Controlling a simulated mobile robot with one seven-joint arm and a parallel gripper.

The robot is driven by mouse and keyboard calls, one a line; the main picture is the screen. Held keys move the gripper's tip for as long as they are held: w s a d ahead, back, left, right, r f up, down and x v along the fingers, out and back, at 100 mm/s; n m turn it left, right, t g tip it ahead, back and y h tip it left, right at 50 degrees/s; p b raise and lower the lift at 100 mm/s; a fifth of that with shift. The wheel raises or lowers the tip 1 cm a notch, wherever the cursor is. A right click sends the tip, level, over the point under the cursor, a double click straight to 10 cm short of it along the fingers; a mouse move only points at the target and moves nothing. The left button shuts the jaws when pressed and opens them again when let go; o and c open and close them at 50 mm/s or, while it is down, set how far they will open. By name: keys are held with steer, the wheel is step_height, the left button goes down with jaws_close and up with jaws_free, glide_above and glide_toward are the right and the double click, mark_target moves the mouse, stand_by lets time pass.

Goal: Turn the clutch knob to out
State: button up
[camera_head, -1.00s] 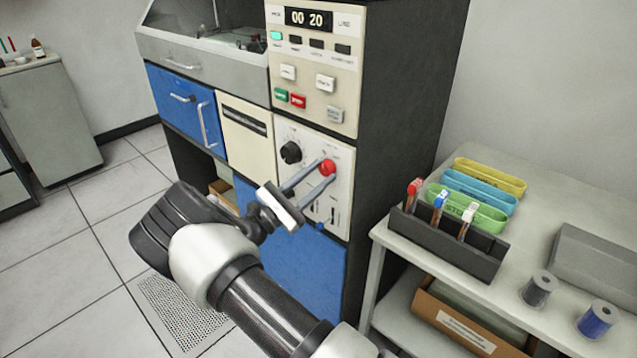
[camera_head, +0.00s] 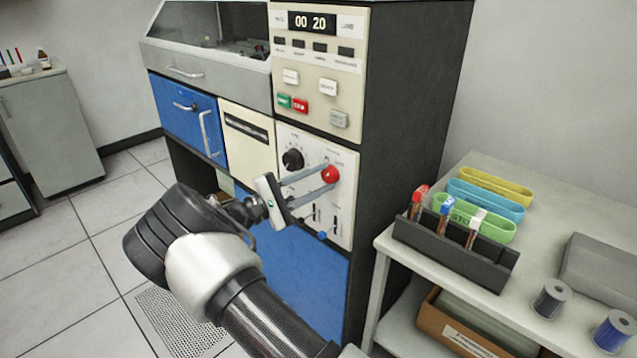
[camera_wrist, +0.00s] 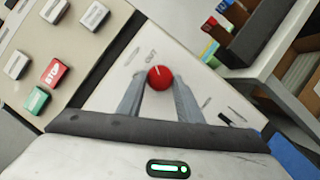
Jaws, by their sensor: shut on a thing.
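The clutch knob (camera_head: 331,174) is a round red knob on the cream control panel (camera_head: 343,222). It also shows in the wrist view (camera_wrist: 160,77), with a small pale mark on its face toward the printed word OUT beside it. My gripper (camera_head: 327,180) reaches the panel from the left, and its two grey fingers close on opposite sides of the knob. In the wrist view the fingertips (camera_wrist: 160,84) touch the knob's two sides. The lower edge of the knob and the exact contact are partly hidden.
A black dial (camera_head: 292,159) sits up and left of the red knob. Slots and a small blue knob (camera_head: 322,235) are below. Green and red buttons (camera_head: 300,105) are above.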

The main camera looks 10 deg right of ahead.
stand_by(0.4)
steer(key=o, duration=1)
steer(key=shift+o, duration=0.2)
steer(key=shift+a, duration=0.1)
steer(key=p+v, duration=0.1)
steer(key=v, duration=1.6)
steer(key=shift+a, duration=0.2)
steer(key=shift+s, duration=0.1)
